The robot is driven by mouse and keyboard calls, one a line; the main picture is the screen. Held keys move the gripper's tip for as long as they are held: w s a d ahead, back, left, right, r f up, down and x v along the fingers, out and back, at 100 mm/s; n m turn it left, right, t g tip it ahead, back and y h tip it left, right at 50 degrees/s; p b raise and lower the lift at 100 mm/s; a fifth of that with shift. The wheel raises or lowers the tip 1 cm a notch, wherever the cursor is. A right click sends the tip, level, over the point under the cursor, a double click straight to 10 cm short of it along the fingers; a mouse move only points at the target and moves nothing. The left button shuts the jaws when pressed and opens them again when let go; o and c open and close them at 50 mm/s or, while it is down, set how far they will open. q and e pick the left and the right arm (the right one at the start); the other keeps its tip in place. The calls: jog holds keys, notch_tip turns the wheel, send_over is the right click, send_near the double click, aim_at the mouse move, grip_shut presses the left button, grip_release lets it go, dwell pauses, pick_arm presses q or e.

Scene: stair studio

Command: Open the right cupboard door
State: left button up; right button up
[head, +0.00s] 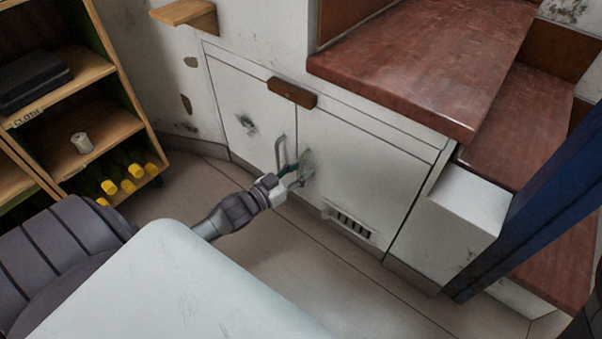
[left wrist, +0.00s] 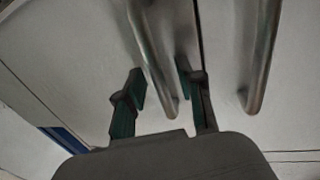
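The right cupboard door (head: 365,185) is a white panel under the red-brown steps, and it looks shut. The left cupboard door (head: 240,110) beside it is also shut. My left gripper (head: 296,180) is at the right door's handle (head: 306,163), near the seam between the doors. In the left wrist view, the fingers of the left gripper (left wrist: 160,92) stand on either side of this handle (left wrist: 165,60), with a small gap visible. The left door's handle (left wrist: 260,60) is outside the fingers. My right gripper is not in view.
A wooden block (head: 292,92) sits at the top of the door seam. A vent (head: 350,224) is low on the right door. A wooden shelf unit (head: 95,70) stands at the left. The floor (head: 300,250) before the cupboard is clear.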

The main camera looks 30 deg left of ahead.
pick_arm(q)
jog(key=shift+w, duration=0.1)
grip_shut()
dwell(0.5)
